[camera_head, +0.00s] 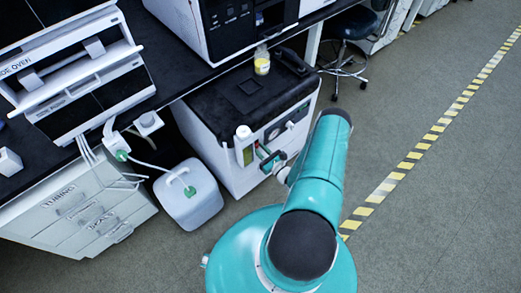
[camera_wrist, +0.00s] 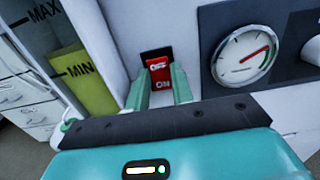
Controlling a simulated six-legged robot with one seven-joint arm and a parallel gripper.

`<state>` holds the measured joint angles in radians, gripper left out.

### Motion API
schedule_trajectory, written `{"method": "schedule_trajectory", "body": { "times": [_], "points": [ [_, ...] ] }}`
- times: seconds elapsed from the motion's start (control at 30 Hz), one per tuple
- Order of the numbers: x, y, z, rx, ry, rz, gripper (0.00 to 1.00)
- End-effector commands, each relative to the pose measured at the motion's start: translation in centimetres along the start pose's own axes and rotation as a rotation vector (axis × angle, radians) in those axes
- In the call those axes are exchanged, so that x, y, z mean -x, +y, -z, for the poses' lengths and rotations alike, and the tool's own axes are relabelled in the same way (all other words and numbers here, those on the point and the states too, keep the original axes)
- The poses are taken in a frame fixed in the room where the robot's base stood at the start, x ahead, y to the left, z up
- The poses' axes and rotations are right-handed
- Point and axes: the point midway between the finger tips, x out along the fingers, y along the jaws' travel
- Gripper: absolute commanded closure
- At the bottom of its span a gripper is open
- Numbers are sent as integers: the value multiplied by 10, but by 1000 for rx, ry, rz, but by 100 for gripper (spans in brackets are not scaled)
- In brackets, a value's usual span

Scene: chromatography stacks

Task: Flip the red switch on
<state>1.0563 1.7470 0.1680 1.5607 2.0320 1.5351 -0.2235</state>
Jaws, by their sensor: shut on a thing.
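The red switch (camera_wrist: 159,72) shows in the wrist view on the white front panel of a machine, set in a black surround. It reads OFF at its top and ON at its lower part. My gripper (camera_wrist: 159,87) has its two pale green fingers on either side of the switch, shut on it. In the head view my gripper (camera_head: 268,160) is at the front of the white machine with a black top (camera_head: 215,115).
A round gauge with a red needle (camera_wrist: 243,53) is right of the switch. A yellow-green level tank (camera_wrist: 84,85) marked MAX and MIN is left. A white jerrycan (camera_head: 188,200) stands on the floor beside the machine. The floor to the right is clear.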

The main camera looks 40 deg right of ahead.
Motion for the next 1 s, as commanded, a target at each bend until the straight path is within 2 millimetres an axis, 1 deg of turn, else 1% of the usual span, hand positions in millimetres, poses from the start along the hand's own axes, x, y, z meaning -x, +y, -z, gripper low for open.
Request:
{"method": "schedule_trajectory", "body": {
  "times": [0.3,0.47,0.73,0.77,0.83,0.87,1.0],
  "points": [
    [0,0,6,-1,-186,3,99],
    [0,0,6,0,-221,3,99],
    [0,0,6,1,-221,2,99],
    [0,0,6,1,-221,2,71],
    [0,0,6,1,-221,2,57],
    [0,0,6,1,-221,2,55],
    [0,0,6,1,-221,1,55]
  ]
}}
